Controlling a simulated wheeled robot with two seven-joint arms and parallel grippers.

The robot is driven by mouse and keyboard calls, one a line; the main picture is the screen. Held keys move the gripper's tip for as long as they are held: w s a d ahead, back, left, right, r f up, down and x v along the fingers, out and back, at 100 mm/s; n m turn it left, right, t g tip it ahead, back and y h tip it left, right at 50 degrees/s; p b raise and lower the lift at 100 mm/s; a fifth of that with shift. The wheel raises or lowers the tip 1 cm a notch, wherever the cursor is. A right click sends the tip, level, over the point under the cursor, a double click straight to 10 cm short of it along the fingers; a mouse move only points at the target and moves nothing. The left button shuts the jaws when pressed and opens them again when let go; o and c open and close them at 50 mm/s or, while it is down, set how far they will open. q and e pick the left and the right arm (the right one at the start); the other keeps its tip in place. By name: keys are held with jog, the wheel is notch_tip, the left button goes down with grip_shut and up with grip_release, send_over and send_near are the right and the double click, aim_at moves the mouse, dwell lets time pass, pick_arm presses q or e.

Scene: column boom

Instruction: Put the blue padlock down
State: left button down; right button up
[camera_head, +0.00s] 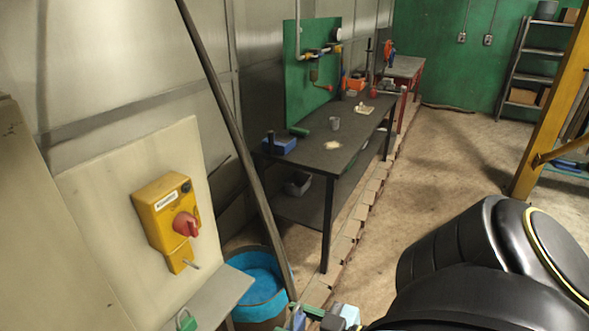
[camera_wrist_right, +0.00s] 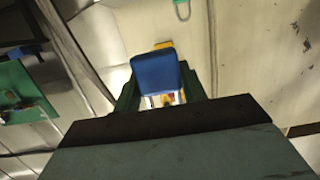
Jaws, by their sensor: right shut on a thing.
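The blue padlock (camera_wrist_right: 158,73) is held between the two dark green fingers of my right gripper in the right wrist view. Pale shackle legs show at its gripper-side end. In the head view my right gripper (camera_head: 302,318) is at the bottom edge, partly cut off, right of the small ledge (camera_head: 212,300); I cannot make out the padlock there. A green padlock (camera_head: 186,320) is at the ledge's front, and it also shows at the top of the right wrist view (camera_wrist_right: 182,9). My left gripper is not in view.
A yellow switch box (camera_head: 166,218) with a red knob is on the pale panel above the ledge. A blue-lined bucket (camera_head: 258,275) stands below, and a slanted dark pole (camera_head: 235,140) passes beside it. A dark workbench (camera_head: 340,150) with tools is beyond. Open floor lies right.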

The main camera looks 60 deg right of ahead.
dwell(0.3)
jog(key=w+d+f+b, duration=0.4)
jog(key=d+b, duration=0.1)
jog(key=b, duration=0.2)
send_over(226, 290)
notch_tip(226, 290, down, 3)
jog(key=shift+s+r+b, duration=0.15)
jog(key=shift+b, duration=0.45)
notch_tip(226, 290, down, 4)
jog(key=shift+r+b, duration=0.1)
jog(key=shift+b, duration=0.25)
jog(key=shift+f, duration=0.3)
jog(key=o, duration=1.1)
jog(key=shift+f, duration=0.15)
jog(key=shift+c, duration=0.2)
